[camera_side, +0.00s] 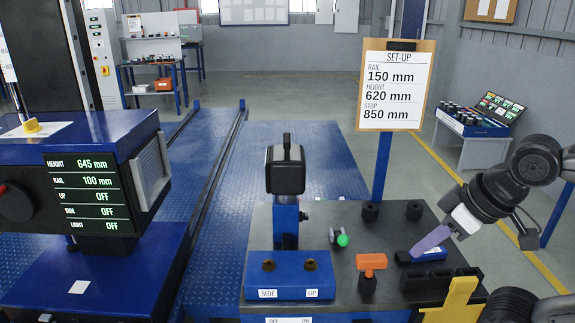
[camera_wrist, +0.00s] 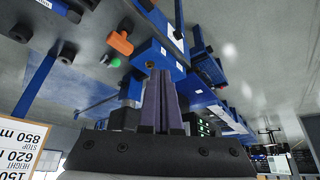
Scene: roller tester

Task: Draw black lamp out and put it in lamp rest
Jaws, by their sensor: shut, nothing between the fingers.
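I take this as the black lamp. My gripper (camera_side: 418,251) is shut and empty, tilted down to the left at the right of the bench, well apart from the lamp. Its tips are close to a small blue block with a black end (camera_side: 404,257); contact cannot be told. In the wrist view the purple fingers (camera_wrist: 162,82) are together. I cannot tell which part is the lamp rest.
The dark bench holds an orange-topped piece (camera_side: 371,261), a green-tipped piece (camera_side: 343,240), black cylinders (camera_side: 370,211), a notched black block (camera_side: 440,279) and a yellow stand (camera_side: 455,297). A set-up sign (camera_side: 397,85) rises behind. A machine with a screen (camera_side: 88,195) stands left.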

